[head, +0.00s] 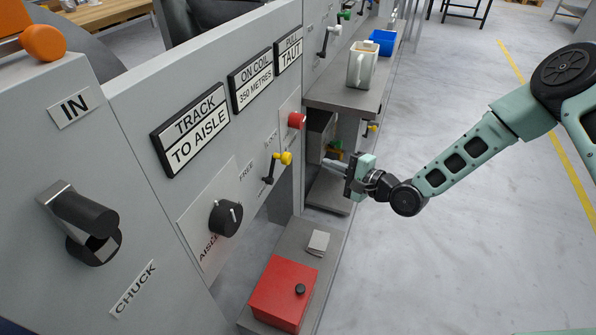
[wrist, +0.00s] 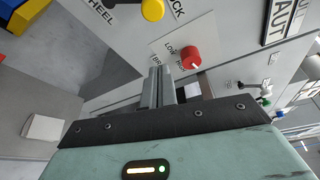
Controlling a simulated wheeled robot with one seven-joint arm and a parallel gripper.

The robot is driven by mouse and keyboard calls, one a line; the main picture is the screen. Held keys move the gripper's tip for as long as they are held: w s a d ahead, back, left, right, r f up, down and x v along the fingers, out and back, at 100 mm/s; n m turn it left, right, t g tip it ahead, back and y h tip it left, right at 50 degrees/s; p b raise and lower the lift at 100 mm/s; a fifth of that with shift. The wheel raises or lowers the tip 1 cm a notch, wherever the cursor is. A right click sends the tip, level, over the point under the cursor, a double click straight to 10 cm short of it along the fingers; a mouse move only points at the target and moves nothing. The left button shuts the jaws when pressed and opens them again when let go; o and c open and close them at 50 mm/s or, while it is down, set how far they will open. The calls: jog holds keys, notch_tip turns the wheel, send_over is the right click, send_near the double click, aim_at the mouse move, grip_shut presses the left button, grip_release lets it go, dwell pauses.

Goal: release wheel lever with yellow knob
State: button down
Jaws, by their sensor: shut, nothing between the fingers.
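The lever with the yellow knob (head: 286,158) is on the grey machine panel, between a FREE label and a LOCK label. Its black arm slants up to the right and the knob stands out from the panel. In the wrist view the fingers (wrist: 158,84) are together and empty, below the knob.
A red knob (head: 296,120) sits on the panel close to my gripper. A black dial (head: 225,217) and a large chuck handle (head: 83,222) are further left. A red box (head: 284,292) stands on the low ledge. A shelf holds a mug (head: 362,66). The floor at right is open.

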jog(key=shift+d+f, duration=0.1)
jog(key=shift+w, duration=0.1)
jog(key=b+x, duration=0.2)
jog(key=x, duration=0.8)
jog(key=shift+s+a+r, duration=0.2)
jog(key=shift+s+r, duration=0.05)
jog(key=shift+s, duration=0.35)
jog(key=shift+s+a+r, duration=0.25)
jog(key=shift+s, duration=0.35)
jog(key=shift+s+a+r, duration=0.2)
jog(key=shift+s+r, duration=0.05)
jog(key=shift+s, duration=0.35)
